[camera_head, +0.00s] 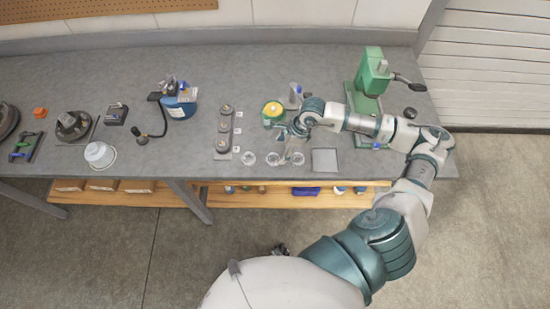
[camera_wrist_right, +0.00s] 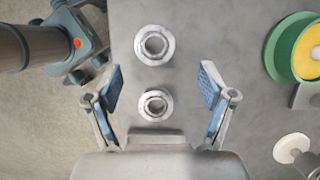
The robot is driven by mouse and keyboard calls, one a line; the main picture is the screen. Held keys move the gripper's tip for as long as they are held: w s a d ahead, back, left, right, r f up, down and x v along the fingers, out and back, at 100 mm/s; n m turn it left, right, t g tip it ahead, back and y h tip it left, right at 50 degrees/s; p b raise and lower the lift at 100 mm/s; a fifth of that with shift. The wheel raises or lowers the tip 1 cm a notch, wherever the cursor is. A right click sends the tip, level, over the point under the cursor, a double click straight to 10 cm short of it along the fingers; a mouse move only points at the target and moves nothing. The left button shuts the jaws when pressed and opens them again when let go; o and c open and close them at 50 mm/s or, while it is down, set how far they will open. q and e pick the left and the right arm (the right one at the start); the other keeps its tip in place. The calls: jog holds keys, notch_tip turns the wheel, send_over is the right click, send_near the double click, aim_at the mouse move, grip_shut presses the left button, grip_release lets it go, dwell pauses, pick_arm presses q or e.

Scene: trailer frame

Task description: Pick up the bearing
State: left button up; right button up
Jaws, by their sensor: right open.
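Several pale ring-shaped bearings lie in a row near the front edge of the grey bench. The left one (camera_head: 248,158) and the middle one (camera_head: 272,159) show in the head view; the rightmost is partly covered by my right gripper (camera_head: 289,153). In the right wrist view my right gripper (camera_wrist_right: 163,88) is open and empty. One bearing (camera_wrist_right: 155,104) lies between its spread fingers, apart from both. Another bearing (camera_wrist_right: 154,45) lies beyond the fingertips.
A green and yellow spool (camera_head: 273,113) stands behind the bearings and a grey square plate (camera_head: 325,160) lies to their right. A rack with round knobs (camera_head: 224,130) is at left, a green press (camera_head: 371,80) at back right. The bench's front edge is close.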

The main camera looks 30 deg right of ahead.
aim_at(272, 161)
jog(key=a+f, duration=0.3)
jog(key=f, duration=0.1)
jog(key=shift+w+f, duration=0.1)
jog(key=shift+w, duration=0.25)
jog(key=shift+f, duration=0.1)
pick_arm(q)
jog(key=shift+s+a+f, duration=0.45)
jog(key=shift+s+a, duration=0.15)
jog(key=shift+a, duration=0.1)
pick_arm(e)
jog(key=shift+d, duration=0.15)
jog(key=shift+d+f, duration=0.1)
jog(key=shift+d, duration=0.3)
jog(key=c, duration=1.2)
jog(key=shift+a, duration=0.15)
jog(key=shift+c, duration=0.8)
pick_arm(q)
jog(key=shift+w+d+r, duration=0.1)
jog(key=shift+d+r, duration=0.05)
jog(key=shift+d, duration=0.35)
pick_arm(e)
jog(key=shift+a, duration=0.1)
